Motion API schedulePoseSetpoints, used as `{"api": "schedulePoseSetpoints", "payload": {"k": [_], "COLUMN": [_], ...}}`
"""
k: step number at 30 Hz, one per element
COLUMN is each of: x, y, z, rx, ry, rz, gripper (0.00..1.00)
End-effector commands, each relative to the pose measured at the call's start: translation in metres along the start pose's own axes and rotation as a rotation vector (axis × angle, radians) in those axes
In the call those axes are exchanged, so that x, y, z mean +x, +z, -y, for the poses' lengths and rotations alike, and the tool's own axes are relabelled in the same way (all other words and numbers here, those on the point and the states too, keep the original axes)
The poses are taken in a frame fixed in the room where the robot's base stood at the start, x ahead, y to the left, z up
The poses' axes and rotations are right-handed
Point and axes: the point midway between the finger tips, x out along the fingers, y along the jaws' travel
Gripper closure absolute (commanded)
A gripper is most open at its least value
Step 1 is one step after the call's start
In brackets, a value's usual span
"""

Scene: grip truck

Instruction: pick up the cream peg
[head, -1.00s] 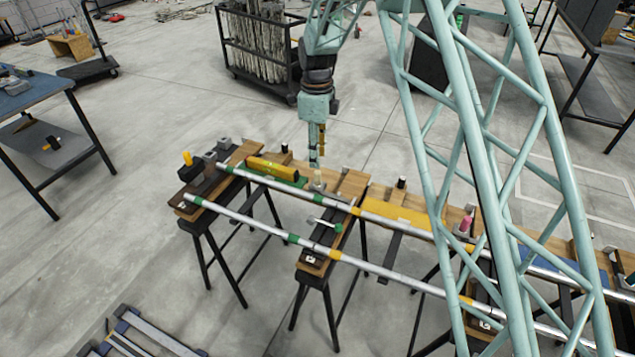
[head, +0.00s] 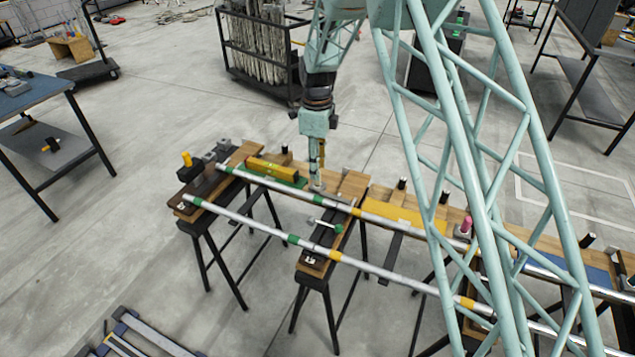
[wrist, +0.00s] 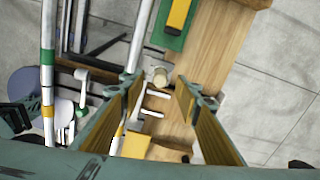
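The cream peg (wrist: 160,76) stands on the wooden plank, its round top showing in the wrist view between and just beyond the fingertips. My gripper (wrist: 158,88) is open, with one finger left and one right of the peg's line, and nothing is held. In the head view my gripper (head: 316,184) points down at the plank, between the yellow level and the yellow panel. The peg is mostly hidden behind the fingers there. I cannot tell whether the fingers reach down beside it.
A yellow level (head: 273,170) lies on a green mat left of my gripper. A silver rail (head: 285,187) runs close in front, with a green-ended lever (head: 325,226) nearer the camera. A yellow panel (head: 395,207) lies to the right.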

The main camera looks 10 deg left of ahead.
Motion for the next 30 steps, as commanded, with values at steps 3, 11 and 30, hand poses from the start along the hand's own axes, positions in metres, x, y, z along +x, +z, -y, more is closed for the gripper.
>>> {"api": "schedulePoseSetpoints", "payload": {"k": [3, 11, 30], "x": [0.013, 0.039, 0.047], "y": [0.000, 0.000, 0.000], "z": [0.000, 0.000, 0.000], "rx": [0.000, 0.000, 0.000], "ry": [0.001, 0.001, 0.000], "rz": [-0.001, -0.001, 0.000], "gripper": [0.70, 0.70, 0.70]}}
